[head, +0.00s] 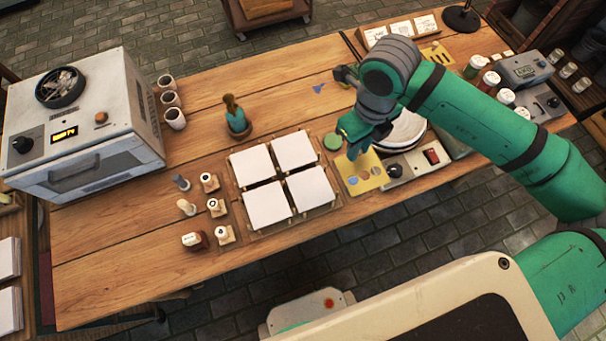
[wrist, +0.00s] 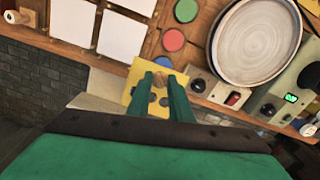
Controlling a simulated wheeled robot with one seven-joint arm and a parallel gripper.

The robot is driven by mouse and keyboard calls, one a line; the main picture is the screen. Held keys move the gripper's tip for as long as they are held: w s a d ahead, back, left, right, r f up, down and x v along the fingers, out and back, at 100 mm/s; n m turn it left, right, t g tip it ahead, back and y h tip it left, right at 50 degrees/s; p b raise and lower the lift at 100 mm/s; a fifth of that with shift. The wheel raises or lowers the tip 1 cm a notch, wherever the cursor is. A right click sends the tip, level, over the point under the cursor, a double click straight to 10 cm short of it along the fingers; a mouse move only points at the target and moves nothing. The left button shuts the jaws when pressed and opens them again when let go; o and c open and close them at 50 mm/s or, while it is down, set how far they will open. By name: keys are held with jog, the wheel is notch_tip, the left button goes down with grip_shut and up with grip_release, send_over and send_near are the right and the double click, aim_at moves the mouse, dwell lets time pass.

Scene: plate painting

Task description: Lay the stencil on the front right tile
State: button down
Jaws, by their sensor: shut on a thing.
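The yellow stencil (head: 362,175), a thin plate with round holes, is right of the tile group in the head view. My gripper (head: 354,150) is shut on it near its far edge. In the wrist view the stencil (wrist: 136,75) lies between and around my fingertips (wrist: 161,78). The front right tile (head: 311,188) is white and bare, just left of the stencil; it also shows in the wrist view (wrist: 122,35). The stencil appears beside the tile, not over it. The exact gap beneath the stencil is unclear.
Three other white tiles share the wooden tray (head: 330,208). A green disc (head: 333,141) lies behind the stencil. A turntable (wrist: 257,42) and control box (head: 408,168) stand to the right. Several stamps are left of the tray.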

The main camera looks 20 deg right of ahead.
jog(key=w+a+f, duration=0.1)
jog(key=a+f, duration=0.2)
jog(key=w+a+f, duration=0.1)
jog(key=a+f, duration=0.1)
jog(key=a, duration=0.2)
jog(key=w+a+f, duration=0.2)
jog(key=a+f, duration=0.1)
jog(key=a, duration=0.1)
jog(key=shift+f, duration=0.35)
jog(key=shift+w+a+f, duration=0.1)
jog(key=shift+f, duration=1.6)
jog(key=shift+f, duration=0.1)
jog(key=c, duration=1.6)
grip_release()
